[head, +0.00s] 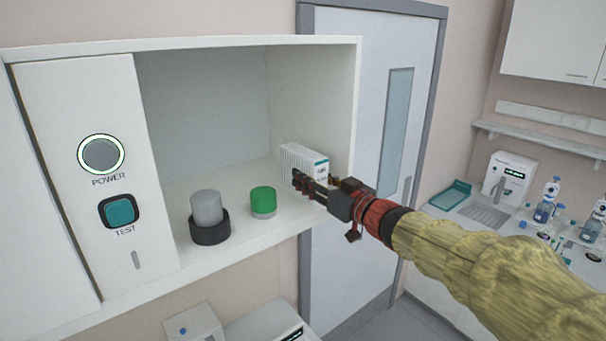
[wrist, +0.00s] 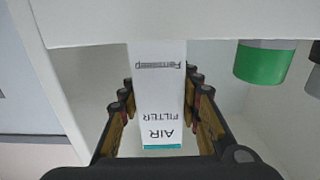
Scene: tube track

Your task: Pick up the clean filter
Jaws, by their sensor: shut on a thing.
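A white box-shaped filter (head: 303,160) with ribbed sides and a teal stripe stands on the shelf floor near the right wall. In the wrist view the same filter (wrist: 158,95) shows "AIR FILTER" lettering, upside down, and looks clean and white. My gripper (head: 307,184) reaches in from the right and is shut on the filter. In the wrist view its fingers (wrist: 160,92) lie on both sides of the box. I cannot tell whether the filter's base still touches the shelf.
A green-topped cylinder (head: 263,201) stands left of the filter, with a grey cylinder (head: 206,208) in a black ring beyond it. The shelf's right wall (head: 340,115) is close to the filter. A panel with POWER (head: 101,155) and TEST (head: 120,212) buttons is at left.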

